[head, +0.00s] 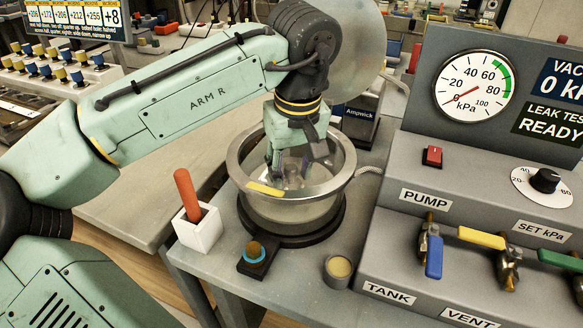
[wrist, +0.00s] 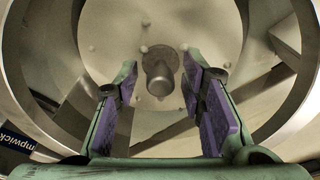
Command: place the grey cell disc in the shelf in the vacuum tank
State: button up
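The vacuum tank (head: 290,205) is an open round vessel with a wide metal rim, on a dark base on the bench. My gripper (head: 290,172) points down inside its mouth. In the wrist view my gripper (wrist: 165,108) is open, its purple pads apart with nothing between them. Beyond the fingertips a grey cylindrical knob (wrist: 159,80) on a round flange stands in the middle of a pale round surface (wrist: 115,65) with several small bumps. I cannot tell whether the knob belongs to the grey cell disc or the shelf. The fingers partly hide the tank's inside.
A clear round lid (head: 360,50) stands raised behind my arm. Right is the grey console (head: 430,150) with gauge and valves. A white holder with an orange handle (head: 187,195), a brass fitting with a blue ring (head: 254,252) and a small cup (head: 338,271) stand near the tank.

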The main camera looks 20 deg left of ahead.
aim_at(295, 188)
notch_tip(295, 188, up, 12)
jog(key=s+d+p, duration=0.1)
jog(key=p, duration=0.8)
jog(key=shift+s, duration=0.15)
jog(key=shift+d, duration=0.1)
